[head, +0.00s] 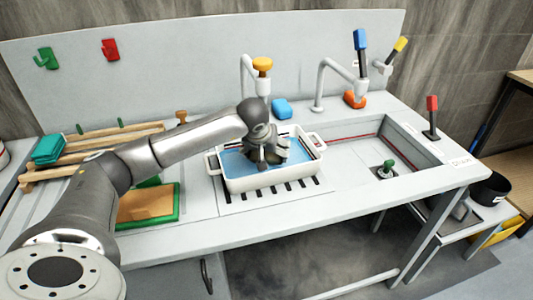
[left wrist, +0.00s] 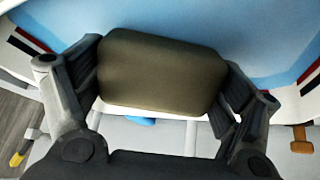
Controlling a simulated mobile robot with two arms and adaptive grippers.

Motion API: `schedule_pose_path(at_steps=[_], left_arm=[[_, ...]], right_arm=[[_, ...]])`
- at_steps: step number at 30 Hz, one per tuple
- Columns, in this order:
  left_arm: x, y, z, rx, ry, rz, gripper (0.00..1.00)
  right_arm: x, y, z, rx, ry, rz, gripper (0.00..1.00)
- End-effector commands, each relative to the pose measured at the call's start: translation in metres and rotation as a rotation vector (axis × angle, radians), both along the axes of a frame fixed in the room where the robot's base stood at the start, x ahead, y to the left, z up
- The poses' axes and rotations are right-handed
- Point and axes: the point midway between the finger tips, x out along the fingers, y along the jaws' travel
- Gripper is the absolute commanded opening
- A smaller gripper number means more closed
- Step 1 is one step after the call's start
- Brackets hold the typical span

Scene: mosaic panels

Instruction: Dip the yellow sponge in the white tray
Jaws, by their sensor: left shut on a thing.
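The white tray (head: 275,184) sits on the grey counter and holds blue water (head: 236,166). My left gripper (head: 266,153) is inside the tray's outline, pointing down, low at the water. In the left wrist view the gripper (left wrist: 160,85) is shut on a sponge (left wrist: 160,70), one finger on each side. The sponge looks dark olive there, in shadow, with the blue water beyond it. In the head view the gripper mostly hides the sponge, and I cannot tell how deep it sits. My right gripper is not in view.
Taps with orange (head: 262,64) and blue (head: 360,40) tops stand behind the tray. A blue block (head: 281,108) lies at the back. The sink (head: 405,150) is right of the tray, with a green-knobbed plug (head: 386,167). A green-edged brown board (head: 148,205) lies left.

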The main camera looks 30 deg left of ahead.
Motion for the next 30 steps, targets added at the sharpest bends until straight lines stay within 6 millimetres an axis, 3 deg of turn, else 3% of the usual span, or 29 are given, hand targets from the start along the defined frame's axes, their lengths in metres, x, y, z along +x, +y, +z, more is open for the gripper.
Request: schedule_pose_path(at_steps=[22, 30], left_arm=[[-0.012, 0.01, 0.0, 0.0, 0.0, 0.0, 0.69], [-0.011, 0.01, 0.017, 0.001, -0.002, 0.0, 0.69]], right_arm=[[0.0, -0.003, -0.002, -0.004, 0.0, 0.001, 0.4], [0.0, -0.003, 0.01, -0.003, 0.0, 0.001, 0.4]])
